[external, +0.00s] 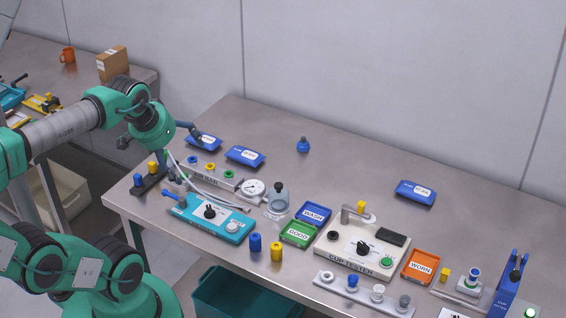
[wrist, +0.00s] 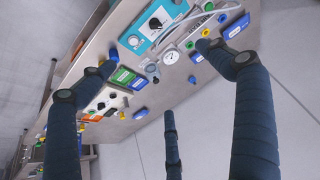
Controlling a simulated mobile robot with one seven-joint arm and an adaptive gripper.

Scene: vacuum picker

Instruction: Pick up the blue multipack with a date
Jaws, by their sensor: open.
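Three blue packs with white labels lie flat on the table in the external view: one at the back left (external: 206,142), one just right of it (external: 245,155), and one farther right (external: 415,193). The print on the labels is too small to read, so I cannot tell which has a date. My gripper (external: 160,138) is above the table's left end, one dark finger close to the back-left pack; I cannot tell whether it touches. In the wrist view my gripper (wrist: 160,77) has its dark fingers spread wide, with nothing between them.
A blue suction cup (external: 303,146) stands at the back. A teal control box (external: 209,217), a round gauge (external: 252,188), blue and green trays, a cream cup tester (external: 361,247) and an orange tray (external: 421,267) fill the front. The table's back middle is mostly clear.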

